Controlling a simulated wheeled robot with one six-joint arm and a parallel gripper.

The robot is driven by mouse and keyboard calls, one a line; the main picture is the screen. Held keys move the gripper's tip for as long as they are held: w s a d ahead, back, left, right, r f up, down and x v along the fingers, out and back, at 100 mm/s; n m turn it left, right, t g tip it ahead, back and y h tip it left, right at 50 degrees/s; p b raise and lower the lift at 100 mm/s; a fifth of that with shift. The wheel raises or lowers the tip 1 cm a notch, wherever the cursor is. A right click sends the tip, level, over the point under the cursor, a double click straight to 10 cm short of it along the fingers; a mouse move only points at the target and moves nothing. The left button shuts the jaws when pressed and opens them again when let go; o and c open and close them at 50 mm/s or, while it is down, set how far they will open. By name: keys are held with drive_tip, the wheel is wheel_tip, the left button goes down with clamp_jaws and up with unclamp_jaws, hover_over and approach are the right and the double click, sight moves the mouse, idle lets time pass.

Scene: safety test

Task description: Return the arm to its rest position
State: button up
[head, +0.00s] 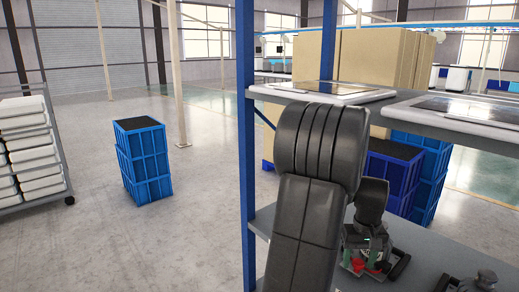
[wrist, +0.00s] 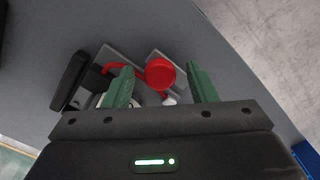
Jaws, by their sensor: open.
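My gripper (wrist: 159,68) is open, with its two green fingers apart over the grey shelf. In the wrist view a round red part (wrist: 160,72) shows between the fingertips. A curved red piece (wrist: 112,69) and grey blocks lie beside it, partly hidden by the left finger. I cannot tell whether the fingers touch any of this. In the head view my black arm reaches down past the upper shelf, and my gripper (head: 367,250) is low over the lower shelf (head: 420,262), small and partly hidden by the arm.
The upper shelf (head: 395,112) carries flat white-framed panels (head: 325,88) close to my arm. A blue post (head: 246,150) stands at left. Black items (head: 480,282) lie on the lower shelf. Stacked blue crates (head: 143,165) stand on open floor, with a rack of white trays (head: 28,140) farther left.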

drive_tip(key=m+b, duration=0.1)
drive_tip(key=m, duration=0.4)
drive_tip(key=shift+r, duration=0.1)
drive_tip(key=m+b, duration=0.2)
drive_tip(key=m, duration=0.1)
drive_tip(key=shift+m, duration=0.4)
drive_tip(key=m+b, duration=0.2)
drive_tip(key=m, duration=0.2)
drive_tip(key=shift+m, duration=0.3)
drive_tip(key=m+b, duration=0.3)
drive_tip(key=m, duration=0.1)
drive_tip(key=shift+r+m, duration=0.4)
drive_tip(key=shift+r, duration=1)
